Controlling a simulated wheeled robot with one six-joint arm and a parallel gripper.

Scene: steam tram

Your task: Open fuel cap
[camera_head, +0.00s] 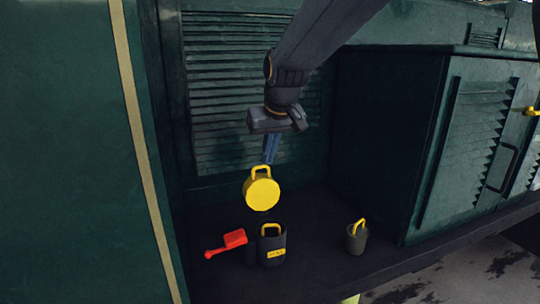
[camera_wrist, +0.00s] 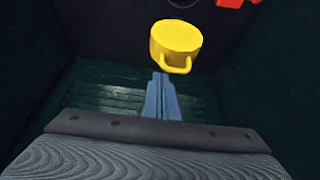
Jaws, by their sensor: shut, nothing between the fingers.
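The yellow round cap with a loop handle on top (camera_head: 262,193) is in the middle of the head view, above the dark floor of the recess. What is beneath it is dark and hard to make out. In the wrist view the cap (camera_wrist: 176,40) is just beyond my fingertips, its handle facing them. My gripper (camera_head: 268,160) points down just above the cap's handle. Its blue fingers (camera_wrist: 160,76) are shut together with nothing between them. I cannot tell whether the fingertips touch the handle.
A dark container with a yellow handle and label (camera_head: 271,249) stands below the cap. A red scoop (camera_head: 228,244) lies to its left. A small bucket with a yellow handle (camera_head: 356,240) stands to the right. Green walls enclose the recess; a louvred cabinet (camera_head: 470,140) is at right.

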